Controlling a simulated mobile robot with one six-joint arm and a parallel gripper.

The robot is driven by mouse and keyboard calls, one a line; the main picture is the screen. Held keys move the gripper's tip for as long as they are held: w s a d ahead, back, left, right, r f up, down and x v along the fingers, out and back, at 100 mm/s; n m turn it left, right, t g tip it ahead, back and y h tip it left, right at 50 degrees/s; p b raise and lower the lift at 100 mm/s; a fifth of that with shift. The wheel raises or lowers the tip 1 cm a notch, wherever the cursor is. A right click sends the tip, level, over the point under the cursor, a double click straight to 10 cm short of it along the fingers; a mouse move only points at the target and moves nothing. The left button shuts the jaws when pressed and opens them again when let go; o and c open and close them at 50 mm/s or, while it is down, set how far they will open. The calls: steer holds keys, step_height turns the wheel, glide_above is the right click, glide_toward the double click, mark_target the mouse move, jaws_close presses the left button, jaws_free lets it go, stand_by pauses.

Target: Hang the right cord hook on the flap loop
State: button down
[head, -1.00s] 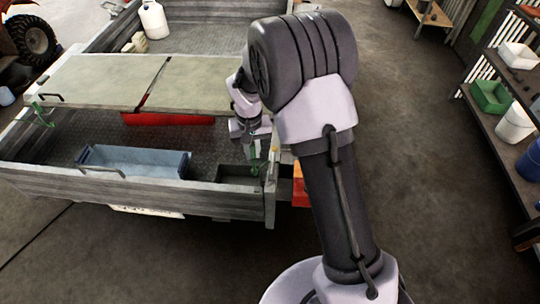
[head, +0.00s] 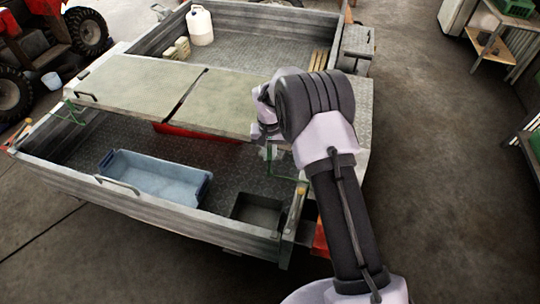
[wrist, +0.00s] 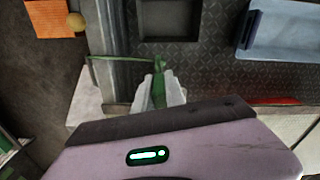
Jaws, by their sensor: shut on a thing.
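My gripper (head: 268,150) is shut on the green right cord hook (wrist: 159,84), beside the right flap panel's near edge. Its green cord (head: 287,177) runs to the trailer's near right corner; in the wrist view the cord (wrist: 115,58) stretches left from the fingers. The folding flap (head: 140,85) lies across the trailer in two pale panels. A dark loop (head: 86,96) shows at its left end, with a second green cord (head: 74,112) close by. I cannot make out a loop at the right end, where my arm covers part of the flap.
A blue bin (head: 155,178) and a dark square box (head: 258,209) stand on the trailer floor. Something red (head: 190,131) lies under the flap. The near side wall (head: 150,211) has a pale handle (head: 118,186). Open floor lies to the right.

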steer(key=shift+w+d+f+b, duration=0.1)
steer(key=shift+w+f+b, duration=0.2)
steer(key=shift+w+f, duration=0.4)
steer(key=shift+w+d+r, duration=0.1)
steer(key=shift+w+d, duration=0.05)
steer(key=shift+w, duration=1)
steer(key=shift+w+d+r, duration=0.1)
steer(key=shift+w, duration=1)
steer(key=shift+f, duration=0.15)
steer(key=shift+f+b, duration=0.35)
steer(key=shift+b, duration=0.05)
steer(key=shift+f+b, duration=1.1)
steer(key=shift+f, duration=0.45)
steer(key=c, duration=1.3)
jaws_free()
steer(key=shift+o, duration=0.5)
steer(key=o, duration=0.4)
steer(key=shift+c, duration=0.2)
